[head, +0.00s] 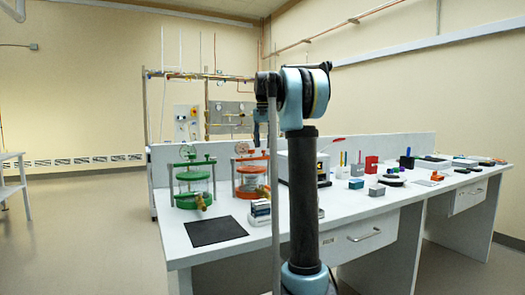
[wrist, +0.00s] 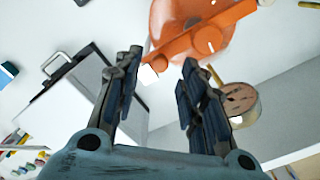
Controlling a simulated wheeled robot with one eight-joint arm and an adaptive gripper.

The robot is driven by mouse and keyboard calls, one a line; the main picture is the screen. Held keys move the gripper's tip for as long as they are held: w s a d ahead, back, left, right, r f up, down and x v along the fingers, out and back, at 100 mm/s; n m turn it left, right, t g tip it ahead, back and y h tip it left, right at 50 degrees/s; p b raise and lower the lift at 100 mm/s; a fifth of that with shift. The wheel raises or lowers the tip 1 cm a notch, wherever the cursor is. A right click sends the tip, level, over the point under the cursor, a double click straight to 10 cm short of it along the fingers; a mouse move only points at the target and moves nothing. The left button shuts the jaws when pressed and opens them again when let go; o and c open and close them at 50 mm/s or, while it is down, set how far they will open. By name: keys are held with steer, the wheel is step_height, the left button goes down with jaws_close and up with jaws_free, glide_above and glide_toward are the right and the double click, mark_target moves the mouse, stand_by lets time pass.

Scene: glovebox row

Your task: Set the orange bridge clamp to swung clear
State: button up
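The orange bridge clamp (wrist: 205,40) shows at the top of the wrist view, as an orange bar with a round knob over an orange rounded body. In the head view, the orange-framed vessel (head: 240,178) stands on the bench, partly hidden behind my arm. I cannot tell the exact angle of the clamp bar. My gripper (wrist: 158,72) is open and empty, with its two fingers apart. In the wrist view the fingertips lie just below the orange clamp in the picture; contact is not clear.
A similar green-framed vessel (head: 193,180) stands to the left. A dark mat (head: 214,231) lies in front. A brass-coloured round part (wrist: 238,101) shows beside my right finger. A white-and-black box (wrist: 75,95) lies left of my gripper. Small blocks and tools fill the right bench.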

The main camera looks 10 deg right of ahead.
steer(key=shift+f, duration=1.25)
jaws_close()
